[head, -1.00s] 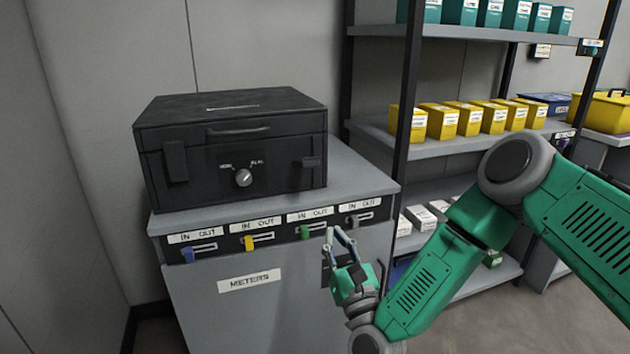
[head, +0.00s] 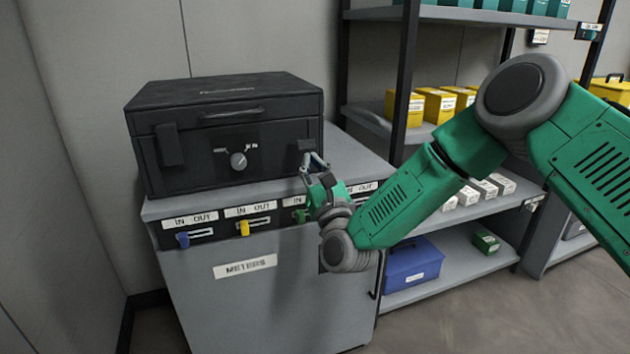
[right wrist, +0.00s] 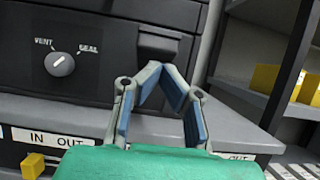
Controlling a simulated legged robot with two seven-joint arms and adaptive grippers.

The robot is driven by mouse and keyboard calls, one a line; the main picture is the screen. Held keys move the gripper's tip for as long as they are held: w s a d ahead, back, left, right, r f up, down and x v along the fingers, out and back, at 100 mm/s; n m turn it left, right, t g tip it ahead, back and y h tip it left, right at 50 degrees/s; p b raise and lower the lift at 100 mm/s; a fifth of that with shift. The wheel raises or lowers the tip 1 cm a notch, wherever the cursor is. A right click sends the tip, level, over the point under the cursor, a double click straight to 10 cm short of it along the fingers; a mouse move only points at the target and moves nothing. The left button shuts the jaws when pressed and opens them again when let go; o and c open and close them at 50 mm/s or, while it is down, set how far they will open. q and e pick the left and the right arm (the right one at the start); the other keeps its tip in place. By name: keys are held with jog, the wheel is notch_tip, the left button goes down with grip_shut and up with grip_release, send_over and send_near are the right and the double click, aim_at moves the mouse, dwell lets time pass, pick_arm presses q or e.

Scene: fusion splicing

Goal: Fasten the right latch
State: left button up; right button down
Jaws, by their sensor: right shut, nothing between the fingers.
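The black case (head: 230,125) stands closed on the grey cabinet (head: 250,310). Its right latch (head: 306,145) is a dark block that sticks out from the front near the right end; it also shows in the right wrist view (right wrist: 160,46). It looks shorter than the left latch (head: 170,145), which hangs down against the front. My right gripper (head: 311,158) is shut and empty, just in front of and below the right latch. In the right wrist view its fingertips (right wrist: 162,70) meet just under the latch; I cannot tell whether they touch it. My left gripper is out of view.
A dial (head: 238,160) sits on the case front, left of the latch. Coloured IN/OUT sliders, such as the yellow one (head: 244,228), line the cabinet's edge below. A shelf rack (head: 450,285) with boxes stands to the right. A narrow strip of cabinet top is bare beside the case.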

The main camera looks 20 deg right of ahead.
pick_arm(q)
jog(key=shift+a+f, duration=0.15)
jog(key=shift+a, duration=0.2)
pick_arm(e)
jog(key=shift+w+a+r, duration=0.1)
jog(key=shift+a+r, duration=0.1)
jog(key=shift+a, duration=0.3)
jog(key=shift+d, duration=0.1)
